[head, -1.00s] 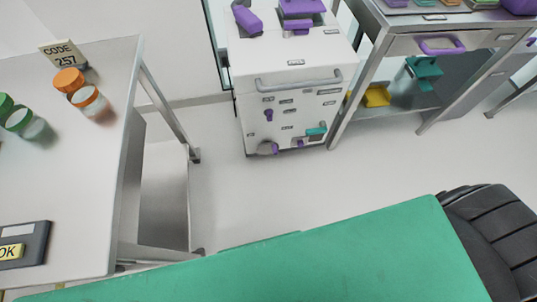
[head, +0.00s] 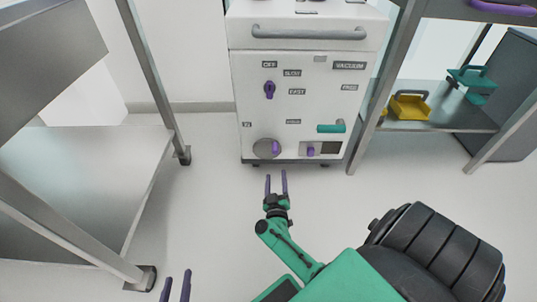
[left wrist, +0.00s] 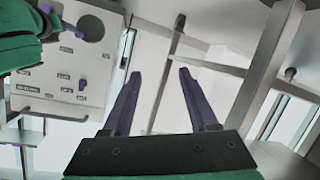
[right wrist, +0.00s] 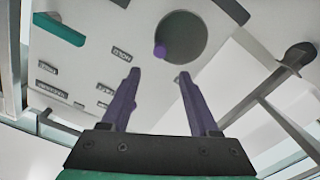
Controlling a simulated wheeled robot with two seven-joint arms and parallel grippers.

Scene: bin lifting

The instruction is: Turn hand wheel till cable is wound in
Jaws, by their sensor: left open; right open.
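The hand wheel (head: 264,149) is a grey disc with a purple knob (head: 275,148), low on the front of a white cabinet (head: 309,85). My right gripper (head: 277,180) is open and empty, just in front of and below the wheel, apart from it. In the right wrist view the wheel (right wrist: 187,40) and its knob (right wrist: 160,50) lie beyond the fingertips. My left gripper (head: 176,285) is open and empty at the bottom edge. The left wrist view shows the wheel (left wrist: 91,28) at upper left, beside my right arm. I cannot make out a cable.
The cabinet front also has a purple key-like knob (head: 269,90), a teal lever (head: 331,128) and a small purple knob (head: 310,152). A steel table (head: 80,180) stands left. The floor between is clear.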

